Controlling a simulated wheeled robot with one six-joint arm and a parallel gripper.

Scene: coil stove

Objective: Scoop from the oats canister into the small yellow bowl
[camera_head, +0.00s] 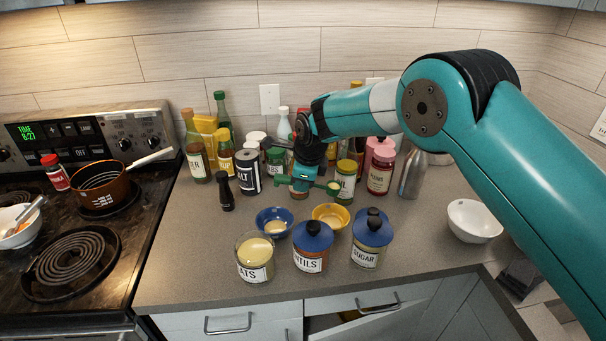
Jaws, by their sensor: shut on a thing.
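The oats canister (255,272) stands at the counter's front edge, a clear jar with no lid, pale contents inside and a label reading "ATS". The small yellow bowl (331,224) sits behind the lidded canisters, right of a blue bowl; its inside looks mostly empty. My gripper (303,176) is behind the two bowls, shut on a green scoop (333,188) whose round end points right toward the yellow bowl. The scoop is apart from the oats canister. Its contents, and whether it hangs over the bowl's rim, I cannot tell.
The blue bowl (276,232) is close behind the oats. Blue-lidded lentils (310,262) and sugar (367,255) canisters stand to its right. Bottles and jars, including salt (247,176), crowd the back. A white bowl (474,222) stands right. The counter's left front is clear.

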